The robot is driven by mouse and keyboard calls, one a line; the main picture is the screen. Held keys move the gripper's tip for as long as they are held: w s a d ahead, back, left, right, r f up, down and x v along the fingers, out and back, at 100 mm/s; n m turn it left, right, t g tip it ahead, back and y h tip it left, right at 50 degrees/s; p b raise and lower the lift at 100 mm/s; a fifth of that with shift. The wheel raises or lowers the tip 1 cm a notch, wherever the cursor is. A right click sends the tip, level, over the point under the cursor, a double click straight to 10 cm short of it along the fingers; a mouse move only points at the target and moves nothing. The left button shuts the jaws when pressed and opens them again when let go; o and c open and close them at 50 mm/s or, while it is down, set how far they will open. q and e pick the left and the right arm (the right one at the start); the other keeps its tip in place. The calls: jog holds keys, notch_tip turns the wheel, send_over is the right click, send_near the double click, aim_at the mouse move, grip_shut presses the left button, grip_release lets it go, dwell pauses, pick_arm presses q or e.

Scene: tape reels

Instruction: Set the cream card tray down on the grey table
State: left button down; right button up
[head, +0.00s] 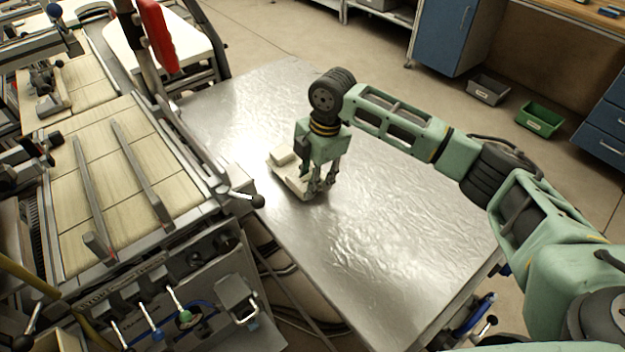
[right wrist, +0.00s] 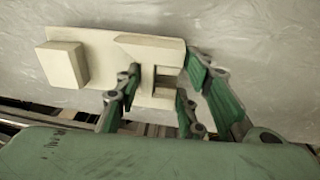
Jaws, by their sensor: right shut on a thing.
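The cream card tray (head: 284,172) is at the left part of the grey table (head: 390,235) in the head view, under my right gripper (head: 318,190). In the right wrist view the tray (right wrist: 100,45) shows a raised block at its left end and a hollow part near the fingers. My right gripper (right wrist: 165,88) is shut on the tray, with its green fingers around the hollow part. The tray looks level and very close to the table top; I cannot tell if it touches. My left gripper is not in view.
A machine with a tiled bed (head: 100,190) stands along the table's left edge, and its black-knobbed lever (head: 257,201) reaches over that edge. The rest of the table top is bare. A grey bin (head: 488,89) and a green bin (head: 540,119) stand on the floor beyond.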

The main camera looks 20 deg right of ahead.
jog(key=shift+f, duration=0.9)
jog(key=shift+f, duration=0.1)
jog(key=o, duration=1.2)
notch_tip(320, 180, up, 12)
jog(key=d, duration=0.2)
jog(key=shift+s+b, duration=0.3)
jog(key=shift+b, duration=0.1)
jog(key=shift+a, duration=0.1)
